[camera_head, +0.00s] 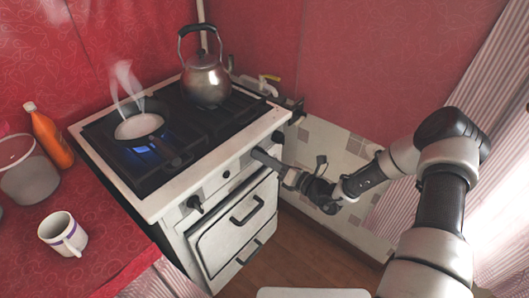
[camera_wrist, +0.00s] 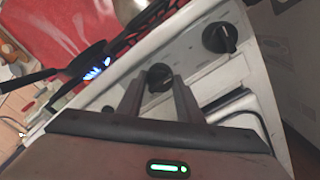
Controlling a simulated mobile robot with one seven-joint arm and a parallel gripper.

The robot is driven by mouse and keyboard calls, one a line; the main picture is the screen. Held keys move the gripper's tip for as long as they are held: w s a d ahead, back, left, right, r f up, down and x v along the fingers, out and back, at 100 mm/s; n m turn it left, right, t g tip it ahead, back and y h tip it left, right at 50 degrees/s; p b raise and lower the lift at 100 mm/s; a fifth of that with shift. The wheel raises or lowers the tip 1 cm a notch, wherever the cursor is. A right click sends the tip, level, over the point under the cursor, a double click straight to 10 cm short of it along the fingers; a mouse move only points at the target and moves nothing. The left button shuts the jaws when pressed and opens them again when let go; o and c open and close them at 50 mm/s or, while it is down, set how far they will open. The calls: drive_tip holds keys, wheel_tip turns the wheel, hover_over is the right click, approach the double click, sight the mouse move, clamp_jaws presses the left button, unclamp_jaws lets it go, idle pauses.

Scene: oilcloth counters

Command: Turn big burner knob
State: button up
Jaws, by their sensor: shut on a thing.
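The white stove (camera_head: 232,150) has several black knobs along its front panel. My gripper (camera_head: 258,155) reaches in from the right to the front panel. In the wrist view its two fingers (camera_wrist: 159,80) are shut on a black burner knob (camera_wrist: 160,71), one finger on each side. In the head view the gripper hides this knob. Another black knob (camera_wrist: 219,37) is to its right and free; it shows in the head view (camera_head: 278,136) near the stove's right corner. A left knob (camera_head: 195,203) and a small middle knob (camera_head: 226,174) are also free.
A steaming pan (camera_head: 140,127) sits over a blue flame (camera_head: 146,149) on the left burner. A kettle (camera_head: 206,80) stands at the back right. Oven handles (camera_head: 247,209) jut out below the knobs. A mug (camera_head: 63,233) and orange bottle (camera_head: 50,135) stand on the left counter.

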drive_tip(key=shift+m+p, duration=1.8)
drive_tip(key=shift+m, duration=2.7)
drive_tip(key=o, duration=1)
drive_tip(key=shift+o, duration=0.2)
drive_tip(key=shift+r, duration=0.15)
